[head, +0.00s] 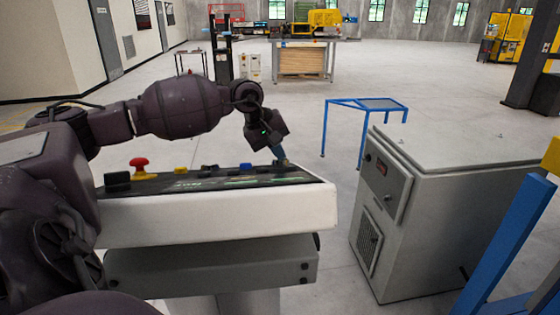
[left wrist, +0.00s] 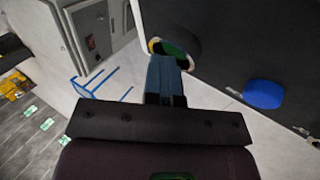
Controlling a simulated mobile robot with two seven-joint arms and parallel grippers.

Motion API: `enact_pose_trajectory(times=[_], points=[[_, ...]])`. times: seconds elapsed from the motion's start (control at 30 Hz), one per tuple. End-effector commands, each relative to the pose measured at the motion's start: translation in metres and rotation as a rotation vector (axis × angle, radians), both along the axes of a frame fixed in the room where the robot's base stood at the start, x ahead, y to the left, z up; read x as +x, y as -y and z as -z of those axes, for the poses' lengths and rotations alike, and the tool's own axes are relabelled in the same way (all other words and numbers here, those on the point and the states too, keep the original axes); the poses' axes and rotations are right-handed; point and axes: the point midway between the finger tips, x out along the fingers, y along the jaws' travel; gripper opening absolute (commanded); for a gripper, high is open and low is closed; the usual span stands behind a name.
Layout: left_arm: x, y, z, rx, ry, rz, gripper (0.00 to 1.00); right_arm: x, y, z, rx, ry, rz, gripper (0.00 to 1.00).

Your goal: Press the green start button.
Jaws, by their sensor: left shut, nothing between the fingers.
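The control console (head: 215,212) stands in front of me with a dark sloping panel on top. The green button (left wrist: 180,46) shows in the left wrist view as a round cap with some green on it and a pale and yellow edge, partly hidden behind my fingertips. My left gripper (head: 281,161) points down at the right end of the panel. Its blue fingers (left wrist: 163,75) are shut and empty, with their tips over the edge of the green button. I cannot tell whether they touch it. In the head view the green button is not clearly visible. My right gripper is not in view.
A blue button (head: 245,166) sits left of my gripper; it also shows in the left wrist view (left wrist: 263,94). A red mushroom button (head: 139,165) stands at the panel's left. A grey cabinet (head: 440,205) and a blue-framed table (head: 365,104) stand to the right. Open floor lies beyond.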

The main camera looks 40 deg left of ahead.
Motion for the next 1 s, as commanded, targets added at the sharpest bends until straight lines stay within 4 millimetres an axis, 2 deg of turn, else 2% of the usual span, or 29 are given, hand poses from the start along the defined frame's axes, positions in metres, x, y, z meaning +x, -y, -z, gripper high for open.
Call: enact_pose_trajectory(times=[0.4,0.63,0.83,1.0], points=[[0.004,-0.005,-0.014,0.000,-0.002,0.000,0.00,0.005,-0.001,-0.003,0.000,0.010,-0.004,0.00],[0.004,-0.006,-0.016,0.000,-0.001,0.000,0.00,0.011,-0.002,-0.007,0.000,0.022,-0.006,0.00],[0.005,-0.006,-0.018,0.001,-0.001,0.000,0.00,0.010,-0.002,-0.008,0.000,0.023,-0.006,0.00],[0.008,-0.010,-0.027,0.001,-0.001,-0.001,0.00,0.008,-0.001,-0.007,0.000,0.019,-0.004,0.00]])
